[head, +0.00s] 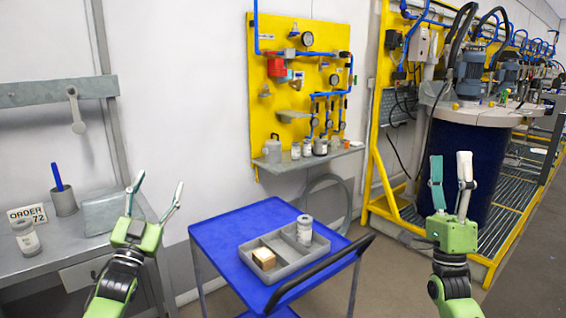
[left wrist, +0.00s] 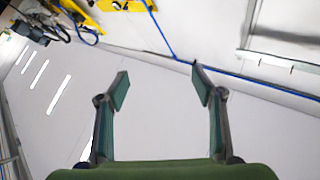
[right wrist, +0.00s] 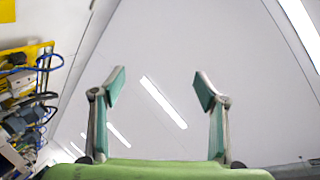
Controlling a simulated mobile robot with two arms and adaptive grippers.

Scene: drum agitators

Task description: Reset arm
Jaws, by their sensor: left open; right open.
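My left gripper (head: 157,194) is raised at the left, its fingers pointing up and spread apart, with nothing between them. It stands left of the blue cart, in front of the wall. My right gripper (head: 451,170) is raised at the right in front of the dark blue drum, fingers pointing up. In the right wrist view its fingers (right wrist: 160,88) are apart and empty, with ceiling lights behind. Neither gripper touches anything.
A blue cart (head: 225,232) bears a grey tray (head: 291,267) with a wooden block (head: 264,258) and a white container (head: 304,229). A grey bench (head: 75,250) stands left. A yellow panel (head: 262,105) has a shelf of jars below. A drum agitator (head: 455,150) stands right.

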